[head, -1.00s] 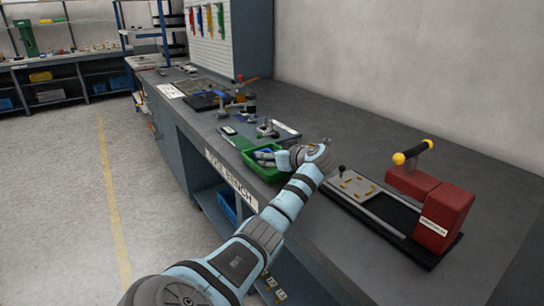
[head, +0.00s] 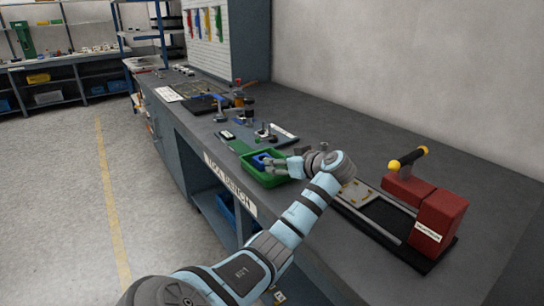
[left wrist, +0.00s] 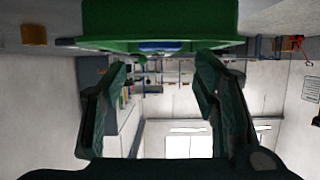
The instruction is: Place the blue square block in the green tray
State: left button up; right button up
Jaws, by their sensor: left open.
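The green tray (head: 264,179) sits on the bench near its front edge. A blue block (head: 261,160) lies inside the tray, partly hidden by the tray wall and my gripper. My left gripper (head: 281,165) is open, with its fingers at the right side of the tray, close to the block. In the left wrist view the green tray (left wrist: 160,18) fills the top, with a strip of blue (left wrist: 160,46) below its rim. The open fingers (left wrist: 162,68) there have nothing between them. My right gripper is not in view.
A red block fixture with a black and yellow handle (head: 437,218) stands on the bench at right. Tools and a dark mat (head: 272,135) lie behind the tray. A pegboard cabinet (head: 213,35) stands farther back.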

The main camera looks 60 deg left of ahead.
pick_arm(q)
jog(key=v, duration=0.5)
jog(key=shift+d+r+p, duration=0.15)
jog(key=shift+d+p, duration=0.05)
jog(key=shift+p, duration=0.15)
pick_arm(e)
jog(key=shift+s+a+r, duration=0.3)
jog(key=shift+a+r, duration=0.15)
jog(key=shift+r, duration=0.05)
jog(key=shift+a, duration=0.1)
